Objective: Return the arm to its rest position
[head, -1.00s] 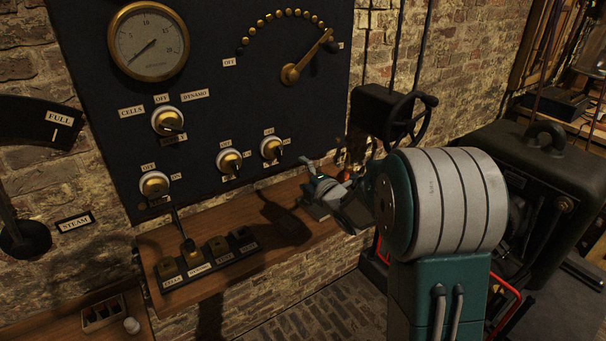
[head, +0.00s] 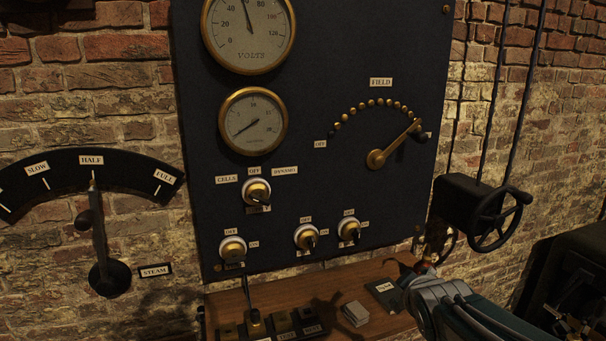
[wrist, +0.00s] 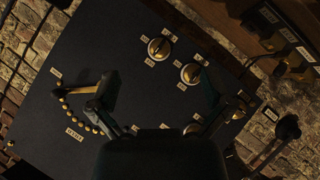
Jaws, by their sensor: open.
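My arm (head: 465,312) shows at the lower right of the head view, low in front of the wooden shelf. Its gripper end is not clear there. In the wrist view my gripper (wrist: 158,95) has its two dark fingers spread apart, with nothing between them. The fingers are in front of the dark switch panel (wrist: 125,65), which appears tilted in that view. How far they are from it I cannot tell.
The switch panel (head: 320,200) carries gauges, brass knobs and a field lever (head: 395,145). A steam lever (head: 98,240) stands at half on the left. A handwheel (head: 498,220) juts out at the right. The wooden shelf (head: 345,290) lies below the panel.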

